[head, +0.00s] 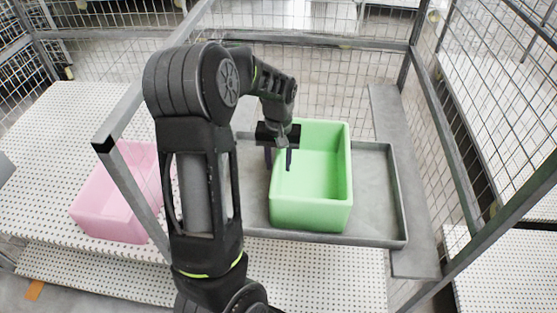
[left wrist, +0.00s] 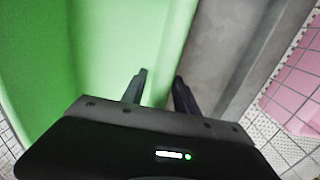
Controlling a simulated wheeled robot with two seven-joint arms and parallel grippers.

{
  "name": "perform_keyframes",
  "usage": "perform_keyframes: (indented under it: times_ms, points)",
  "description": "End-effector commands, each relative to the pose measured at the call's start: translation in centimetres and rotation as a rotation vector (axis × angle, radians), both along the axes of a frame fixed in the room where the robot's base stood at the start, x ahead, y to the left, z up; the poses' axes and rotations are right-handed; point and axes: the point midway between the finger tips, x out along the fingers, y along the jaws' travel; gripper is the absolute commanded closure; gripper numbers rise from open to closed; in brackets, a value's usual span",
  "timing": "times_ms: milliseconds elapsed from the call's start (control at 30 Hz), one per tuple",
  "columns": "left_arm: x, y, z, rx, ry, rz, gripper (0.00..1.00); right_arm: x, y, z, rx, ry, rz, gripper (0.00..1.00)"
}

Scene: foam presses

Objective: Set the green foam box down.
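The green foam box (head: 311,215) is open-topped and stands upright on the grey tray (head: 395,215). Its base looks level with the tray floor; whether a small gap lies beneath it cannot be told. My left gripper (head: 278,158) points down at the box's left wall, with one finger outside and one inside. In the left wrist view, the fingers (left wrist: 160,88) straddle the rim of the green box (left wrist: 110,45). Whether both fingers press on the wall is not clear. My right gripper is in neither view.
A pink foam box (head: 115,215) sits on the perforated white table left of a grey metal post (head: 128,185). Metal frame bars and wire mesh enclose the tray at the back and right. Bare tray floor shows right of the green box.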

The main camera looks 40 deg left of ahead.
Motion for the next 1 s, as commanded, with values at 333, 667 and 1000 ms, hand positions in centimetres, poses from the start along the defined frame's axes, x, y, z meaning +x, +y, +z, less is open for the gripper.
perform_keyframes:
  times_ms: [333, 667, 1000]
  points:
    - [0.1, 0.0, 2.8, 0.001, -0.005, 0.001, 0.64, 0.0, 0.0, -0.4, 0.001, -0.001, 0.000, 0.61]
    - [0.1, 0.0, 9.6, 0.001, -0.005, -0.001, 0.64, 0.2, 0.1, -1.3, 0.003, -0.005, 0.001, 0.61]
    - [0.0, 0.0, 12.4, 0.001, -0.001, 0.000, 0.64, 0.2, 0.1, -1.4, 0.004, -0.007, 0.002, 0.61]
